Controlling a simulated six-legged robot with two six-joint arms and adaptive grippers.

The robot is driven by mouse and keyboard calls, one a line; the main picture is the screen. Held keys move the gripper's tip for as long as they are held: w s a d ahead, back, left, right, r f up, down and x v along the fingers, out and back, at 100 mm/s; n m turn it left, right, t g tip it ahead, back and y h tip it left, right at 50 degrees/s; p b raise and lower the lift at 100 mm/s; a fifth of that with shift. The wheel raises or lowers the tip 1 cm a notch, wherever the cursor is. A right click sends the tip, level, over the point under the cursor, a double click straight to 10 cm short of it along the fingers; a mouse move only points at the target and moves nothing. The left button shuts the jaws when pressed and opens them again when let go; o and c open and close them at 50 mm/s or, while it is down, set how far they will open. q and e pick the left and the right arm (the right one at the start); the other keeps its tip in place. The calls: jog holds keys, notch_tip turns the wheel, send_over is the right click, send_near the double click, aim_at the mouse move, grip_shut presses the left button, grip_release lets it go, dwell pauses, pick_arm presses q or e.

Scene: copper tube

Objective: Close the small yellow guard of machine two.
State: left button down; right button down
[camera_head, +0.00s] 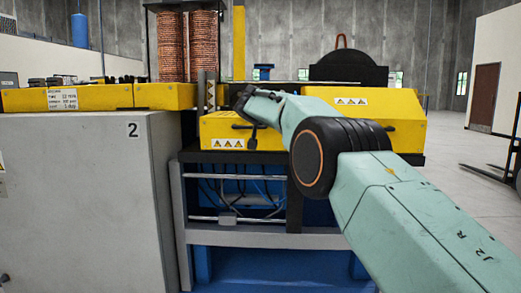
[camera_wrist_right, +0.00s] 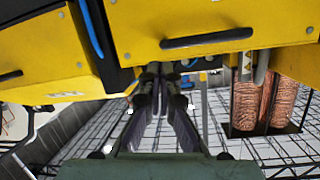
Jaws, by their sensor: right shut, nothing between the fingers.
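The small yellow guard (camera_head: 222,130) of machine two is in the middle of the head view, with a warning-triangle label on its front. It looks lowered, about level with the larger yellow guard on its right. In the wrist view a yellow panel (camera_wrist_right: 225,18) with a black bar handle (camera_wrist_right: 206,38) fills the top; it appears to be this guard. My right gripper (camera_head: 246,101) is in front of the guard's upper part, shut and empty; contact cannot be told. Its fingers also show in the wrist view (camera_wrist_right: 159,74). My left gripper is not in view.
The larger yellow guard (camera_head: 400,128) is partly hidden by my right arm. A grey cabinet (camera_head: 80,190) marked 2 stands at the left. Copper coils (camera_head: 190,45) and an upright yellow bar (camera_head: 239,42) rise behind. Open floor and a forklift (camera_head: 510,165) lie at the right.

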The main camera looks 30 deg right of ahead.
jog(key=s+a+f+b, duration=0.2)
jog(key=s+a+f, duration=0.1)
jog(key=s+f, duration=0.2)
jog(key=shift+a+f, duration=0.3)
jog(key=shift+f, duration=0.05)
dwell(0.5)
